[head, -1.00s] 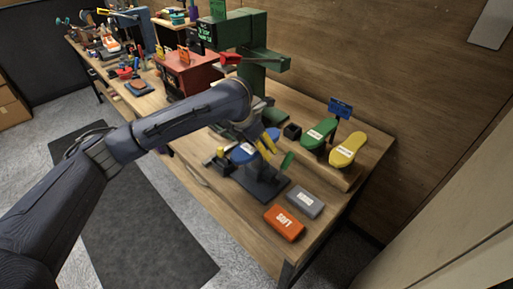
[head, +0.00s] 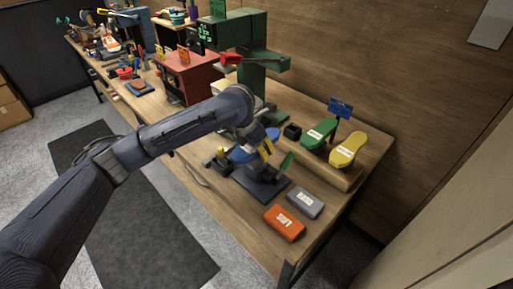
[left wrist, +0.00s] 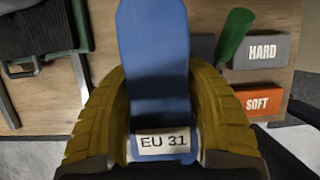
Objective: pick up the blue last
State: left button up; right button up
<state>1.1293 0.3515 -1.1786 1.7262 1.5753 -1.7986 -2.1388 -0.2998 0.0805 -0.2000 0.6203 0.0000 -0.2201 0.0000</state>
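The blue last (head: 242,155) is at the work stand (head: 262,186) near the front edge of the bench. My left gripper (head: 265,148) reaches down over it from above and partly hides it. In the left wrist view the blue last (left wrist: 154,70) runs up the middle, its label reading EU 31. The yellow fingers of my left gripper (left wrist: 158,108) flank it closely on both sides. Whether they press on it cannot be told. My right gripper is not in view.
A green last (head: 319,133) and a yellow last (head: 347,150) lie on a raised ledge by a blue sign (head: 340,108). An orange SOFT block (head: 284,222) and a grey HARD block (head: 305,202) lie at the near right. A red box (head: 185,78) stands farther left.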

pick_arm(q)
jog(key=shift+r, duration=0.1)
jog(key=shift+c, duration=1.4)
